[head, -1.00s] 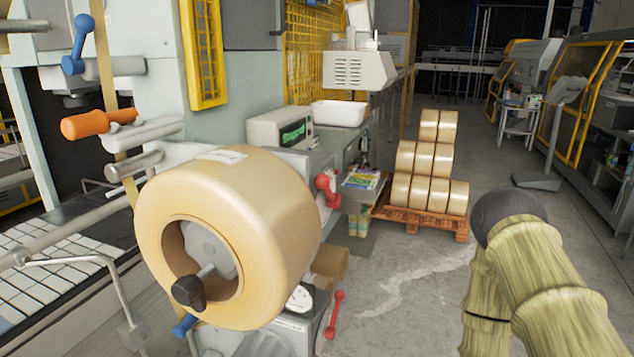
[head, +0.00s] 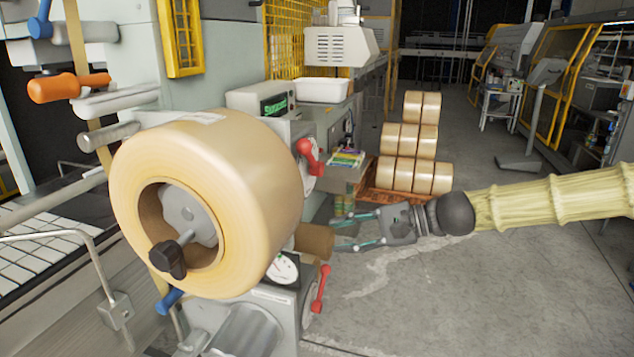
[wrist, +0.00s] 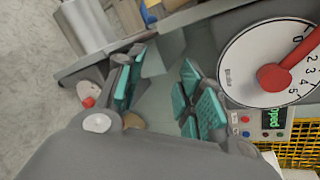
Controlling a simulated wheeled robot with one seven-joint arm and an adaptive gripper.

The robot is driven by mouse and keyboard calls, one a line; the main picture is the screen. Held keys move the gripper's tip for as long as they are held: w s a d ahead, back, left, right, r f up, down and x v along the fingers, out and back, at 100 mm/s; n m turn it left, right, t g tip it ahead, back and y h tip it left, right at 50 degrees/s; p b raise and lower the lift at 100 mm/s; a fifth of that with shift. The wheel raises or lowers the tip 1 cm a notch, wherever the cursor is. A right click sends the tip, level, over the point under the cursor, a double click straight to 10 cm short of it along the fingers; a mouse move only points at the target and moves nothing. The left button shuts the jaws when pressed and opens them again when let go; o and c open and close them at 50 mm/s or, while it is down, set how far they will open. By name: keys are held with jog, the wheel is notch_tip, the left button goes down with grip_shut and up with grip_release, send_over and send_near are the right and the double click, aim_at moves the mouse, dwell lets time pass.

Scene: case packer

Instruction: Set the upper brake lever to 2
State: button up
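The upper brake lever (head: 310,157) is red and sits on a pale dial on the machine's side, right of the big tape roll (head: 265,165). The wrist view shows its round hub and red arm (wrist: 275,77) on a white numbered dial (wrist: 240,68). The arm points to the upper right, between the 0 and the 2, and covers part of the scale. My gripper (head: 345,230) is open and empty, below and to the right of this lever, apart from it. Its teal-padded fingers also show spread in the wrist view (wrist: 160,90).
A second red lever (head: 319,290) stands lower on the machine, near a small gauge (head: 283,268). A brown cylinder (head: 314,241) sticks out near my fingertips. A pallet (head: 385,196) of tape rolls stands behind.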

aim_at(310, 157)
jog(key=d+r+n+y, duration=0.1)
jog(key=d+r+y, duration=0.1)
jog(key=r, duration=0.7)
jog(key=d+r+y, duration=0.2)
jog(key=r, duration=0.8)
jog(key=a+p, duration=0.1)
jog(key=a, duration=0.9)
jog(key=shift+w+a+f+p, duration=0.15)
jog(key=shift+w+p, duration=0.2)
jog(key=shift+w, duration=0.05)
grip_shut()
